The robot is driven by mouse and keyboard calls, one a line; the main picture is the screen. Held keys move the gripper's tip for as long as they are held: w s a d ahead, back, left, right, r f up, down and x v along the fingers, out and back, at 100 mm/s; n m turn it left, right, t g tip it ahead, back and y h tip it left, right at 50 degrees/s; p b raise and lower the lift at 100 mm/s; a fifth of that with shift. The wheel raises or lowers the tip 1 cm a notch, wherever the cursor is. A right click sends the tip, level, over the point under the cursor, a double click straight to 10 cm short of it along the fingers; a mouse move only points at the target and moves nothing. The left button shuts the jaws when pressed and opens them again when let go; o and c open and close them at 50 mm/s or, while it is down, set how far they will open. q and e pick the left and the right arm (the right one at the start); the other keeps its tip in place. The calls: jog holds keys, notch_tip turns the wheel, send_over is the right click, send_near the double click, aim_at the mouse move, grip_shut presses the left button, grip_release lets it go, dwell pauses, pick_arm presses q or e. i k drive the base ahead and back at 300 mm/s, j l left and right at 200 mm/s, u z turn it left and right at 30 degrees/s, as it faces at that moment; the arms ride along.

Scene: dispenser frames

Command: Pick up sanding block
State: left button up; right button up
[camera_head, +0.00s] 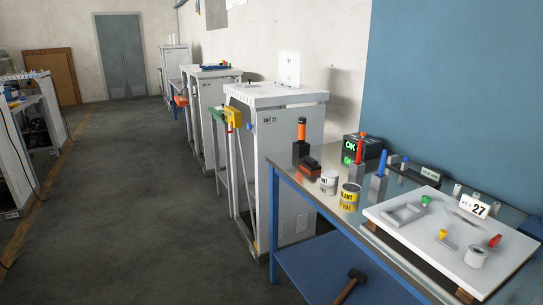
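A small dark block with an orange-red top (309,166) lies at the near-left end of the metal-topped bench (345,212). It may be the sanding block, but it is too small to be sure. A white can (329,182) stands just to its right, and a black holder with an orange-handled tool (301,138) stands behind it. Neither of my grippers shows in the head view.
A yellow-labelled can (349,197), red- and blue-handled tools in grey holders, and a black box reading OK (361,147) share the bench. A white board (455,235) with small parts fills the right end. A hammer (350,284) lies on the blue lower shelf. The floor at left is clear.

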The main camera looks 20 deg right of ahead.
aim_at(310, 165)
jog(key=i+j+z, duration=0.2)
jog(key=i, duration=1.3)
jog(key=l, duration=0.1)
